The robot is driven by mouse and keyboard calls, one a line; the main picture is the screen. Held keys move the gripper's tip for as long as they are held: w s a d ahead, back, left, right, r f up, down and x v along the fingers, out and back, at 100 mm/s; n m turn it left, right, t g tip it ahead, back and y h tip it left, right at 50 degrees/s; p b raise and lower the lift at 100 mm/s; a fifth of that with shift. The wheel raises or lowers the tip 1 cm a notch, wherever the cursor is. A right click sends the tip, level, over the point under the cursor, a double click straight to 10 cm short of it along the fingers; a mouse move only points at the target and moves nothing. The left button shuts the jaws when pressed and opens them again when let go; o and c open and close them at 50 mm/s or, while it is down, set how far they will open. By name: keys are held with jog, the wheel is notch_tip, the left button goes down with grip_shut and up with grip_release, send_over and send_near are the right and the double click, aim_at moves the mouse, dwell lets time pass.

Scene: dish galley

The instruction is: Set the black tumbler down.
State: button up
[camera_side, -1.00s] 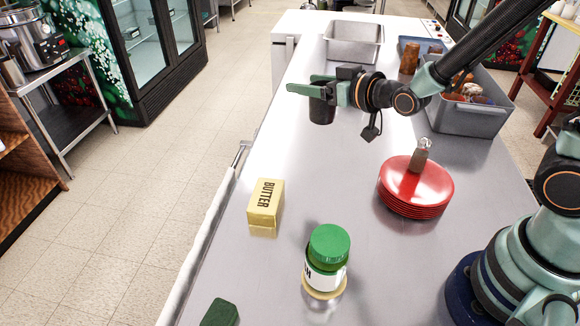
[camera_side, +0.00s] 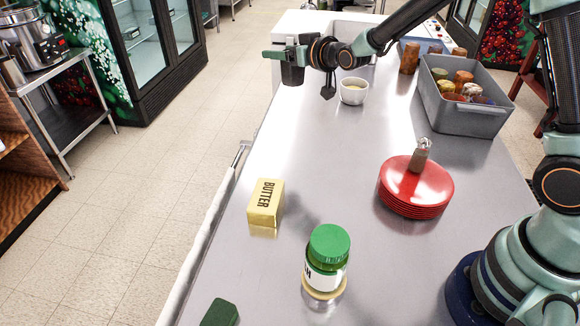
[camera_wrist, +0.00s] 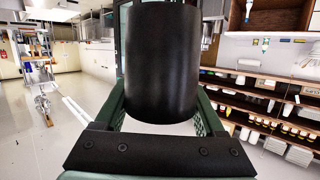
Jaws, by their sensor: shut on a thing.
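The black tumbler (camera_wrist: 160,65) fills the upper middle of the wrist view, between the two green fingers of my gripper (camera_wrist: 160,112). In the side view the tumbler (camera_side: 292,74) is a dark shape at my gripper (camera_side: 285,56), partly hidden by the green finger in front of it. My gripper is shut on the tumbler and holds it above the far left part of the counter. The tumbler looks upright in the side view. Its base appears clear of the counter.
A white bowl (camera_side: 353,91) stands on the counter just right of the gripper. A grey bin (camera_side: 470,118) of jars is at the right. Red plates (camera_side: 416,188), butter (camera_side: 265,203) and a green-lidded jar (camera_side: 327,262) stand nearer. The counter's middle is clear.

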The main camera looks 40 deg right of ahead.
notch_tip(320, 180, down, 20)
jog(key=shift+r, duration=0.2)
dwell(0.4)
jog(key=shift+f, duration=0.2)
jog(key=o, duration=1.3)
jog(key=shift+r, duration=0.1)
